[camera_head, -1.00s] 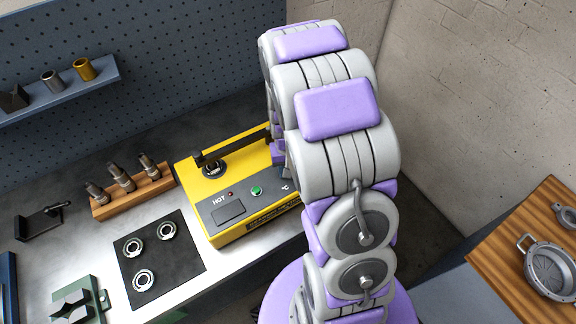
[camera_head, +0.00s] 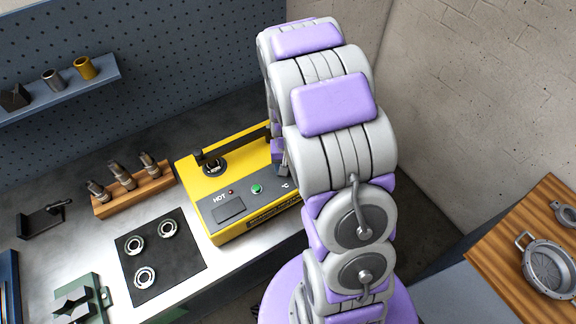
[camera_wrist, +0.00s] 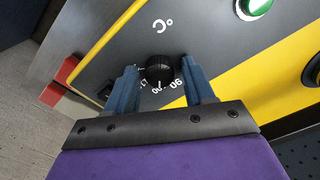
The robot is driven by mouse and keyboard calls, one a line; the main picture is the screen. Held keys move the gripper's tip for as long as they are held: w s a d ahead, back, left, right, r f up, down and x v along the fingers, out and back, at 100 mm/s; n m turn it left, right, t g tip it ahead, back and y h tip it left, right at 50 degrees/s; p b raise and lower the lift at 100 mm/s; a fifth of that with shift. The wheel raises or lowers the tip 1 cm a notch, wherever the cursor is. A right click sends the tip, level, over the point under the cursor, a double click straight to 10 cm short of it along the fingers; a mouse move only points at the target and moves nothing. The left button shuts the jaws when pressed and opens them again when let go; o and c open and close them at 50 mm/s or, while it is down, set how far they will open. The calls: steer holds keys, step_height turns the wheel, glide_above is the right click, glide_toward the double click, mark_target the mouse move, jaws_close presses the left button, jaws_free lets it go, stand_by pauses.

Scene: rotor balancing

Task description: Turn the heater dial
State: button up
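The heater (camera_head: 232,228) is a yellow box with a dark grey top panel on the bench. In the wrist view its panel (camera_wrist: 205,50) shows a black round dial (camera_wrist: 159,69) with white numbers around its lower side. My gripper (camera_wrist: 160,78) has its two blue fingers apart, one on each side of the dial. I cannot tell whether the fingertips touch it. In the head view my arm hides the dial and most of the gripper. A green button (camera_head: 257,188) and a "HOT" label with a red lamp show on the panel.
A black mat (camera_head: 160,262) with several metal rings lies left of the heater. A wooden block (camera_head: 130,195) with several tool holders stands behind it. A wooden table (camera_head: 505,255) with metal parts is at the right.

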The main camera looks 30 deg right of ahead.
steer(key=shift+o, duration=0.3)
steer(key=shift+r, duration=0.15)
step_height(320, 180, up, 17)
steer(key=p, duration=0.1)
steer(key=shift+p, duration=0.3)
steer(key=s+a+n+b, duration=0.1)
steer(key=s+a, duration=0.3)
steer(key=s, duration=0.4)
steer(key=s+a+r+n+g+b, duration=0.1)
steer(key=s+a, duration=0.3)
steer(key=s, duration=0.4)
steer(key=s+a+n+b, duration=0.2)
steer(key=s+a+n, duration=0.1)
steer(key=s, duration=0.6)
steer(key=shift+a+r+g, duration=0.35)
steer(key=shift+a+g, duration=0.05)
steer(key=shift+d, duration=0.1)
